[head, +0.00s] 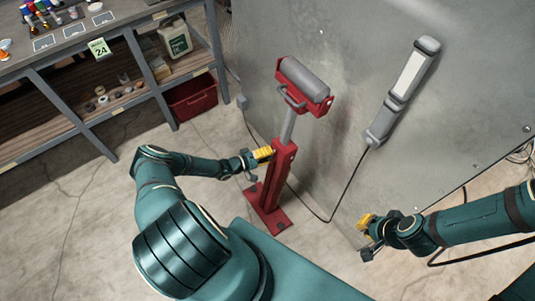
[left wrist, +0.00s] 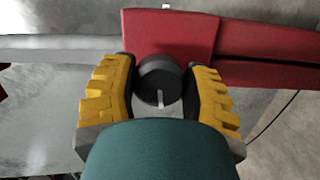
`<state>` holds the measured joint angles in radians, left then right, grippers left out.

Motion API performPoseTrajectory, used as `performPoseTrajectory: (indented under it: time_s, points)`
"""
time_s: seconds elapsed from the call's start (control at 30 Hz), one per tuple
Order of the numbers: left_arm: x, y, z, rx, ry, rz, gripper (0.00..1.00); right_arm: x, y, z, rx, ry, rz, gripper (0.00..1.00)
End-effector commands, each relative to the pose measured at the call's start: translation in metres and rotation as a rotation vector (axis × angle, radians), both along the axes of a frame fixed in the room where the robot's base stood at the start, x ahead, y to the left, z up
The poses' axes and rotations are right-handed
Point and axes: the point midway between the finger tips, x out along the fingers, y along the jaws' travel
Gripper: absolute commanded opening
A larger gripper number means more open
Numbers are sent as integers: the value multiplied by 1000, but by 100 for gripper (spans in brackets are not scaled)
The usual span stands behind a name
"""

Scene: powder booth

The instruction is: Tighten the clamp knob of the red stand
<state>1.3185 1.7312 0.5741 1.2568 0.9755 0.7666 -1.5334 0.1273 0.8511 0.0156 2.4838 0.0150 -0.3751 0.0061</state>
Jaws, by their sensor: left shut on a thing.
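The red stand (head: 281,172) stands upright on the floor beside the metal booth wall. A grey roller (head: 303,80) lies in its red head, on a grey post. The clamp knob (left wrist: 158,80) is black and round with a white mark, on the stand's red collar (left wrist: 170,35) in the left wrist view. My left gripper (head: 262,155) is at the stand's side, its yellow fingers on either side of the knob, shut on it. It hides the knob in the head view. My right gripper (head: 366,222) is low at the right, away from the stand; its finger gap is unclear.
A grey lamp (head: 405,88) is mounted on the booth wall (head: 355,35), its black cable hanging near the stand. A workbench (head: 75,42) with shelves is at the upper left. The floor left of the stand is open.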

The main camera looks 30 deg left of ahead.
Motion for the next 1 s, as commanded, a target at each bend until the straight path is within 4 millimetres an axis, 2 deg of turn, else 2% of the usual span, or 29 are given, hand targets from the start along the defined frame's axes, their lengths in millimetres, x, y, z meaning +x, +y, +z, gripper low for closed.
performPoseTrajectory:
  time_s: [0.57, 0.6, 0.67, 0.7, 1.0]
  points:
    - [0, 0, 0, 34, -14, -6, 13, 1, 0, 2, 0, -2, -2, 0]
    - [0, 0, 0, 34, -14, -6, 55, 1, 0, 2, 0, -2, -2, 0]
    - [0, 0, 0, 34, -14, -6, 76, 1, 0, 2, 0, -2, -2, 0]
    - [0, 0, 0, 34, -14, -6, 81, 1, 0, 2, 0, -2, -1, 0]
    - [-1, 0, 0, 34, -14, -6, 81, 1, 0, 2, 0, -2, -1, 0]
